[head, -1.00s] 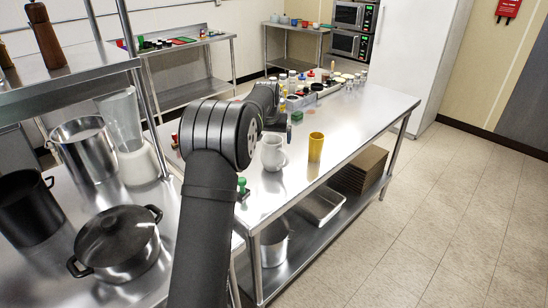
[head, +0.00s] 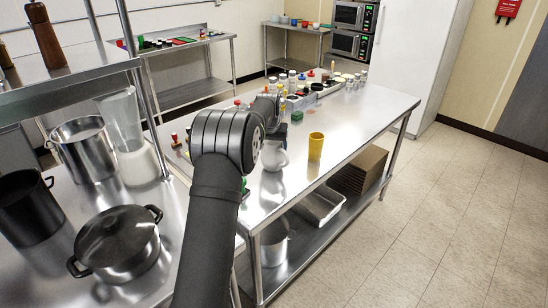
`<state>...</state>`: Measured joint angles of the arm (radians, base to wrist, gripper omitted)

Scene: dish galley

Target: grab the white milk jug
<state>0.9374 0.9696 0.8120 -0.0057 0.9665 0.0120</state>
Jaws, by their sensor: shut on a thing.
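The white milk jug (head: 273,159) stands upright on the long steel table in the head view, left of a yellow cup. Its upper part is covered by my arm and gripper. My gripper (head: 277,130) is at the jug's top, shut on it, though the fingers are small and partly hidden behind my own arm. The jug looks to be still at table height; I cannot tell if its base touches the steel.
The yellow cup (head: 315,147) stands close to the right of the jug. Several bottles, jars and a green block (head: 297,116) crowd the table behind. The table's right front area is clear. A black pot (head: 117,243) and a blender stand on the nearer counter.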

